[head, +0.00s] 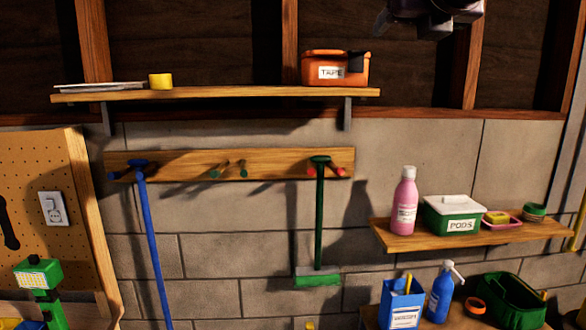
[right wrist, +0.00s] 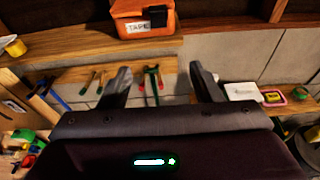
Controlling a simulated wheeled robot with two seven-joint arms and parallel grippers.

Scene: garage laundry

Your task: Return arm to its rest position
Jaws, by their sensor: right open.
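My right gripper (head: 425,15) shows as a dark shape at the top edge of the head view, partly cut off by the frame. In the right wrist view its two fingers (right wrist: 160,82) stand wide apart with nothing between them. Beyond the fingers are the wooden peg rail and the orange TAPE box (right wrist: 143,19). The box also shows in the head view (head: 336,68), on the upper shelf, to the left of and below the gripper. My left gripper is not in view.
The upper shelf (head: 220,94) also holds a yellow roll (head: 160,81). A blue-handled tool (head: 153,240) and a green broom (head: 319,215) hang from the peg rail (head: 270,165). The lower right shelf (head: 400,241) holds a pink bottle (head: 404,202) and a PODS box (head: 453,220).

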